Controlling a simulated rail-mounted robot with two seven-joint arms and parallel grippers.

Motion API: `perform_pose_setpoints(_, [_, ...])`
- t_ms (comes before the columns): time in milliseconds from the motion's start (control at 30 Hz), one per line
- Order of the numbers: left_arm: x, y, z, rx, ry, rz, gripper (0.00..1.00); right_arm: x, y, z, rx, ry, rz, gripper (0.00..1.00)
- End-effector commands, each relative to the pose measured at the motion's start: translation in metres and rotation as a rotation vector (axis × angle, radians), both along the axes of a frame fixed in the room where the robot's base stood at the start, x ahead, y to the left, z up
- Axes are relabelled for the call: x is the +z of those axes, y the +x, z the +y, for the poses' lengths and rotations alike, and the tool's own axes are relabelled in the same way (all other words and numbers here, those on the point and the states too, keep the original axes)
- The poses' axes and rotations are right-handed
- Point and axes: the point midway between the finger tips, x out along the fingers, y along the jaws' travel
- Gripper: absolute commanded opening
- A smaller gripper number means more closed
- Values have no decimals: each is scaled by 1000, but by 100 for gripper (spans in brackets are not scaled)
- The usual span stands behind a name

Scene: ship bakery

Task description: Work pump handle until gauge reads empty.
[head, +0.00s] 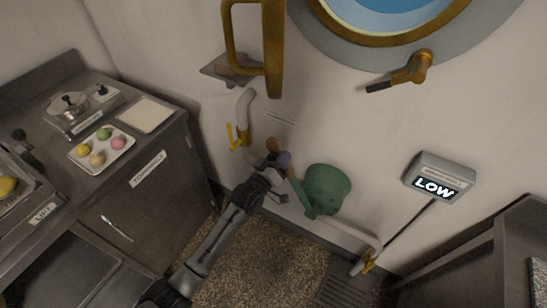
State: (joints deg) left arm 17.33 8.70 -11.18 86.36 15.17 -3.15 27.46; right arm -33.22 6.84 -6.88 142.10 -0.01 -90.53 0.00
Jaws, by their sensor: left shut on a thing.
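The green pump (325,189) is mounted low on the wall, right of centre in the head view. Its handle (272,146) has a brown knob that shows just above my gripper; much of the rest is hidden. My left gripper (273,163) is shut on the pump handle, left of the pump body. The grey gauge box (438,175) on the wall to the right has a lit display that reads "LOW". My right gripper is out of view.
A pipe with a yellow valve (239,136) is left of the handle. A hose ends at another yellow valve (369,260) near a floor grate (342,287). Metal counters stand left and right. A tray of coloured buns (103,148) is on the left counter.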

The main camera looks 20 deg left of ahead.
Motion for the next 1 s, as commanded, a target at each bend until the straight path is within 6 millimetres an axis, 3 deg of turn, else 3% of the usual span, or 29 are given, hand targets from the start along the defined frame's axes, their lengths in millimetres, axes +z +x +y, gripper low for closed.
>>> perform_pose_setpoints(533, [-6,3,-2,-12,-27,9,0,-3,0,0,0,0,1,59])
perform_pose_setpoints(567, [-6,4,-2,-12,-27,10,35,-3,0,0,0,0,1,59])
perform_pose_setpoints(800, [-6,3,-3,-13,-23,8,58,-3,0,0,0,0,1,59])
perform_pose_setpoints(1000, [-4,3,-4,-14,-23,5,59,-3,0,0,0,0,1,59])
